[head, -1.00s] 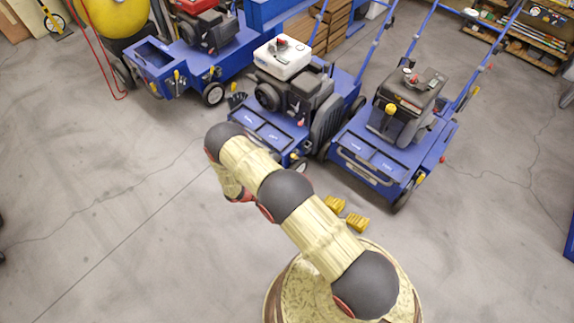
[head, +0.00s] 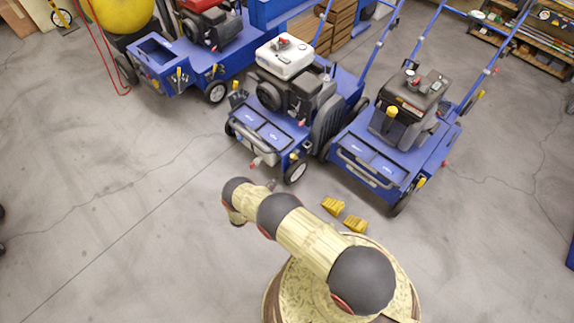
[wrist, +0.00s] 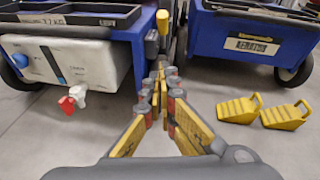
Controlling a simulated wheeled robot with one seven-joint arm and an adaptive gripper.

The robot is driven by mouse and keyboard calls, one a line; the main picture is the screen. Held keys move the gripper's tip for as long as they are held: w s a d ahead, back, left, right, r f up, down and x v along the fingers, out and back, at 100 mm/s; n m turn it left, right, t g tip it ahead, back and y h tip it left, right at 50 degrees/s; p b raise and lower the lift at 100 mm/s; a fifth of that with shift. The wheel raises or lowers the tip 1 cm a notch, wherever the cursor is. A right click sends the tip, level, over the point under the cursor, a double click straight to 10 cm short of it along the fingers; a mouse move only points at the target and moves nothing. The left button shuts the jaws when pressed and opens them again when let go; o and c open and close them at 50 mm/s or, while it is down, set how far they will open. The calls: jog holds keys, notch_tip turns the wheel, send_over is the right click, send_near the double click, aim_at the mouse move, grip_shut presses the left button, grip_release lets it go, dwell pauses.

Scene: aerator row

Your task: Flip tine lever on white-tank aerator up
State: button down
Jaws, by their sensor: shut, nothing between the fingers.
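The white-tank aerator (head: 318,86) is the middle blue machine in the head view, with a white tank (head: 284,56) on top. Its front fills the left of the wrist view, with a pale panel (wrist: 105,58). Low on that panel sit a red-tipped lever (wrist: 67,104) and a white-tipped lever (wrist: 79,92), close together. A yellow-handled lever (wrist: 162,24) stands at its right front corner. Which lever works the tines is not legible. My gripper (wrist: 164,68) is shut and empty, in front of the machine and right of the red and white levers, apart from them.
A similar blue aerator with a dark engine (head: 405,125) stands at right. A red-tanked machine (head: 200,35) stands at left. Two yellow stepped chocks (head: 343,212) lie on the floor near my base. The floor at left is clear.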

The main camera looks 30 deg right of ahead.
aim_at(295, 157)
jog(key=shift+d, duration=0.15)
jog(key=w+d+b, duration=0.3)
jog(key=w+d, duration=0.3)
jog(key=d, duration=0.5)
jog(key=shift+w+f+b, duration=0.2)
jog(key=shift+f+b, duration=0.05)
jog(key=shift+b, duration=0.1)
jog(key=shift+d+r, duration=0.15)
jog(key=shift+d+r+p, duration=0.1)
jog(key=shift+r+p, duration=0.05)
jog(key=shift+p, duration=0.65)
